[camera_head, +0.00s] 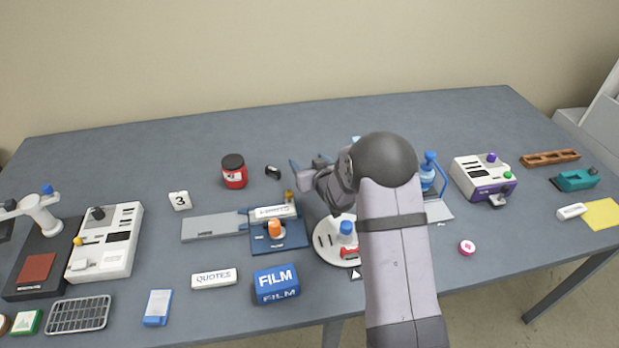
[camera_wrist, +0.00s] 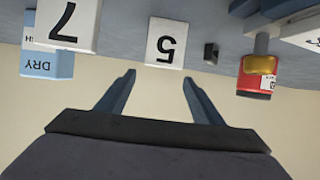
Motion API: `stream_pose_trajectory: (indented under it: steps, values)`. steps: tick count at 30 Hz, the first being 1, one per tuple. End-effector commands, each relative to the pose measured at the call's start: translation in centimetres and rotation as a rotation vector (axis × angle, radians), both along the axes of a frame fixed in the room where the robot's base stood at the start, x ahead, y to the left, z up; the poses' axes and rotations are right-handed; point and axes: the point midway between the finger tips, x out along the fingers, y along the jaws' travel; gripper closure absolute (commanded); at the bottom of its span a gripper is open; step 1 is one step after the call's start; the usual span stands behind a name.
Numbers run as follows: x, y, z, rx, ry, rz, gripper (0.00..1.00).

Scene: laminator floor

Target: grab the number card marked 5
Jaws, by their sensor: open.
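The white card marked 5 (camera_wrist: 165,42) stands in the upper middle of the wrist view, its digit upside down there. My gripper (camera_wrist: 158,78) is open and empty, and its two fingers point towards the card with a gap between fingertips and card. In the head view my gripper (camera_head: 306,166) is over the back middle of the table, and the card is not visible there, seemingly hidden behind my gripper and arm. A white card marked 7 (camera_wrist: 67,24) is left of the 5 in the wrist view.
In the wrist view, a small black object (camera_wrist: 211,53) and a red jar (camera_wrist: 257,80) are right of the card, and a light blue DRY box (camera_wrist: 48,65) is left. A card marked 3 (camera_head: 180,200) is farther left. The table's back left is clear.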

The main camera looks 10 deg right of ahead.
Motion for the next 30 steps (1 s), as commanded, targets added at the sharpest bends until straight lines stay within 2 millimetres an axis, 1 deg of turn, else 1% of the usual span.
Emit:
stream_pose_trajectory:
  steps: [5,11,15,18,22,29,30]
  values:
    - [-0.1,0.0,-0.9,0.0,0.003,0.0,0.39]
    - [-0.1,0.0,-3.3,0.0,0.005,0.0,0.39]
    - [1.5,0.2,-3.7,-0.001,0.0,0.0,0.39]
    - [2.2,0.3,-4.0,-0.001,0.0,0.0,0.39]
    - [2.7,0.3,-4.3,0.0,0.002,0.0,0.39]
    - [2.7,0.3,-4.3,0.0,0.001,0.0,0.39]
    - [2.7,0.3,-4.3,0.0,0.001,0.0,0.41]
